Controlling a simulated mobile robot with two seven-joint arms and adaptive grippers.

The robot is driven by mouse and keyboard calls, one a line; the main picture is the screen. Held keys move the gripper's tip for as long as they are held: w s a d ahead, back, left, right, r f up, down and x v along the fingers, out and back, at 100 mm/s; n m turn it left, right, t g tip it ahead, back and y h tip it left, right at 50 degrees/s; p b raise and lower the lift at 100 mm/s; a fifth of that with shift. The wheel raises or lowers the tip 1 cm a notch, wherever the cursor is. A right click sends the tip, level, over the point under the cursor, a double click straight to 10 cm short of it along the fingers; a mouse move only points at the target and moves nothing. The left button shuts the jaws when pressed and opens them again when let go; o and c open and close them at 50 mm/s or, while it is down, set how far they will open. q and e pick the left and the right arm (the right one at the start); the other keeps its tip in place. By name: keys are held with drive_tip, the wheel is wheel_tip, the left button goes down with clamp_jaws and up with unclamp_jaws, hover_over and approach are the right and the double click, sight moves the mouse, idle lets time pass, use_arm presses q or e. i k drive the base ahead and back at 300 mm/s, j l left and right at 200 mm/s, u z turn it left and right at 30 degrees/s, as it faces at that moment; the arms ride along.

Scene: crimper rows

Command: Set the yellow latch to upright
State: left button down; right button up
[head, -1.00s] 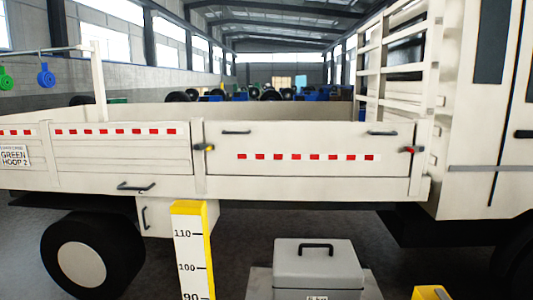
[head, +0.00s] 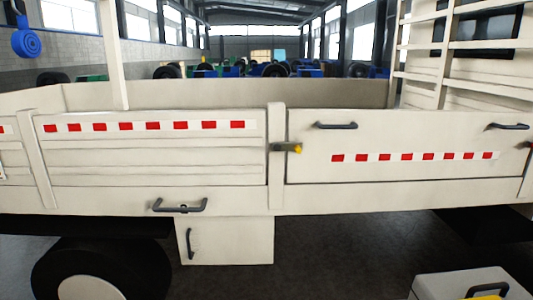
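The yellow latch (head: 297,148) is on the post (head: 277,160) between two side panels of the white truck bed, just right of the middle of the head view. Its lever lies sideways, roughly horizontal, with the yellow tip pointing right over the edge of the right panel (head: 400,135). A dark metal part joins it to the post. Neither of my grippers shows in the head view.
A dark handle (head: 180,206) sticks out below the left panel. A white box with a handle (head: 227,240) hangs under the bed. A grey case (head: 472,287) stands at the lower right. A blue round hanging thing (head: 28,40) is at upper left.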

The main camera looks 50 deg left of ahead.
sight(298, 147)
drive_tip(key=k+j, duration=0.1)
drive_tip(key=j, duration=0.95)
drive_tip(key=k+j, duration=0.15)
drive_tip(key=j, duration=0.95)
drive_tip(key=k, duration=0.05)
